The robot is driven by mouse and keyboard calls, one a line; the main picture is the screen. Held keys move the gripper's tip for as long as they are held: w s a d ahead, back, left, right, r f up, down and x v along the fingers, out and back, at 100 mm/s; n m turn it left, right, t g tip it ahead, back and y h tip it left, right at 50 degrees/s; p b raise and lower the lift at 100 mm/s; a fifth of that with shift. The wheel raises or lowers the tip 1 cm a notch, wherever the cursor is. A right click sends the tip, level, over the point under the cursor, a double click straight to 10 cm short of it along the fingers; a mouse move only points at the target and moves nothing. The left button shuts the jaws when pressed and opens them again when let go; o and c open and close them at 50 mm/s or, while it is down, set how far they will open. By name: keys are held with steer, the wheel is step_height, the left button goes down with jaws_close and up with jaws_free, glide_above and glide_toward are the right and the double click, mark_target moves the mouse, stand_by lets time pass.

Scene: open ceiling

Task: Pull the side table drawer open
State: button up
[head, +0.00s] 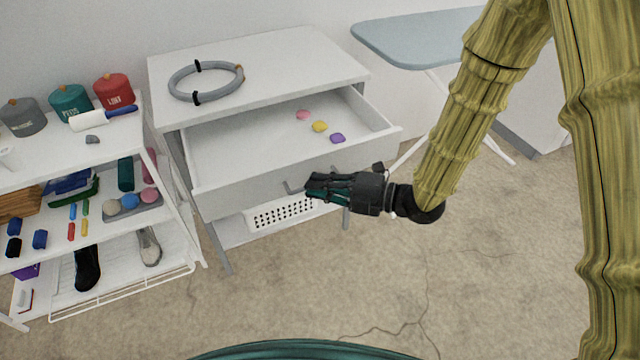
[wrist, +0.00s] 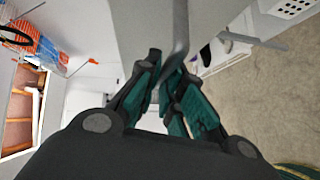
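The white side table (head: 290,55) has its drawer (head: 240,187) pulled well out, so its inside shows. A grey bar handle (head: 292,188) sits on the drawer front. My gripper (head: 312,187), with green and black fingers, is at the handle in front of the drawer. In the wrist view, the fingers (wrist: 164,82) close in on both sides of the grey handle (wrist: 180,48), which runs between them. The fingers cover part of the handle.
Pink, yellow and purple pieces (head: 320,126) lie in the drawer. A grey ring (head: 205,66) lies on the table top. A white basket (head: 280,213) is below the drawer. A loaded shelf (head: 120,125) stands left, an ironing board (head: 415,35) right. Floor in front is clear.

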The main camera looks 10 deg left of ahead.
steer(key=o, duration=0.4)
steer(key=d, duration=0.4)
steer(key=s+d+r, duration=0.1)
steer(key=d, duration=0.6)
steer(key=shift+s+d+r, duration=0.3)
steer(key=shift+s+d, duration=0.1)
